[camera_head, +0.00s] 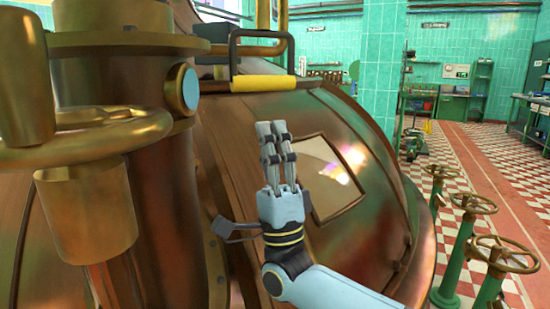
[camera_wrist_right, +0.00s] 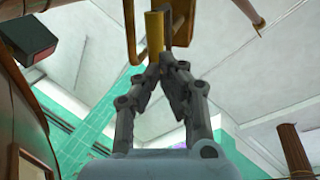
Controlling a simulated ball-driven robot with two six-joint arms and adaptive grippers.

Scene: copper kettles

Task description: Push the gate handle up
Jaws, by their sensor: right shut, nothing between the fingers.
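The gate handle (camera_head: 262,83) is a dark bar frame with a yellow grip along its lower side, at the upper middle of the head view, on top of the copper kettle. My right gripper (camera_head: 271,128) points upward just below the grip, its fingers shut with nothing between them. In the right wrist view the yellow grip (camera_wrist_right: 155,35) shows end-on just beyond the closed fingertips (camera_wrist_right: 164,67). I cannot tell whether the tips touch it. My left gripper is not in view.
The copper kettle (camera_head: 225,150) fills the middle, with a glazed hatch (camera_head: 325,180) beside my gripper. A brass handwheel (camera_head: 95,135) and thick column stand at left. Green-stemmed valve wheels (camera_head: 500,253) line the right. The checkered floor beyond them is open.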

